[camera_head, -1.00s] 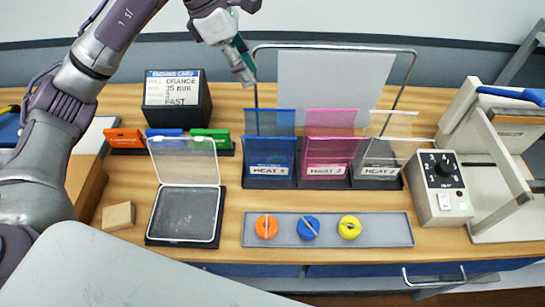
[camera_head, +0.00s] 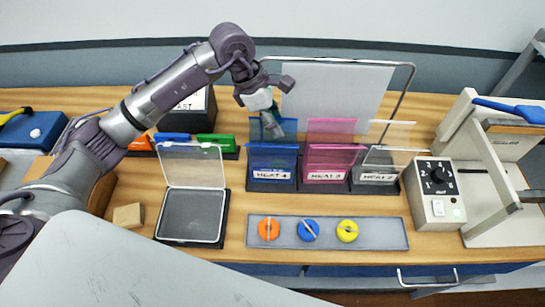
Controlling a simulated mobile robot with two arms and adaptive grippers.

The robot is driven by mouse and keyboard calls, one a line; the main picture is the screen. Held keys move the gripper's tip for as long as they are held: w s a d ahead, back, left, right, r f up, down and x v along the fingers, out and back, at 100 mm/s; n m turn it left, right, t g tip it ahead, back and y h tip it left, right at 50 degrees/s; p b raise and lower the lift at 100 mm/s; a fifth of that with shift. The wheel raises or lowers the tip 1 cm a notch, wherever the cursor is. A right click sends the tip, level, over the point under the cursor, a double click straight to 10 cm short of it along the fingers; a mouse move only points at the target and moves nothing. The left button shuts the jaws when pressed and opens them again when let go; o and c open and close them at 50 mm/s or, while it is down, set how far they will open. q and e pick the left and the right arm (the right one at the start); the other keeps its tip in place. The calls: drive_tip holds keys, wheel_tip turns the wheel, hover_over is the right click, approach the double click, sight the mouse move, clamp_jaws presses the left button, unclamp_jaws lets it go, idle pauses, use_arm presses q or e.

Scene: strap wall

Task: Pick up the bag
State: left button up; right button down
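Nothing in view is plainly marked as the bag. The likeliest are flat, see-through sheets or pouches standing in a dark rack: a blue one (camera_head: 286,160), a pink one (camera_head: 331,128) and a clear one (camera_head: 398,132), each above a labelled slot. My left gripper (camera_head: 276,127) points down at the upper part of the blue one and partly covers it. I cannot tell whether it touches the blue one or whether its fingers are open or closed. My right gripper is not in view.
A wire frame (camera_head: 409,85) with a white sheet (camera_head: 335,95) stands behind the rack. A grey tray (camera_head: 385,238) with orange, blue and yellow knobs lies in front. An open clear-lidded case (camera_head: 192,215) is at left, a dial box (camera_head: 436,188) and press (camera_head: 500,215) at right.

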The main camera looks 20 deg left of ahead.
use_arm(q)
drive_tip(key=shift+w+d+f, duration=0.15)
drive_tip(key=shift+f, duration=0.35)
drive_tip(key=shift+f+b, duration=0.25)
drive_tip(key=shift+b, duration=0.3)
idle(0.4)
clamp_jaws()
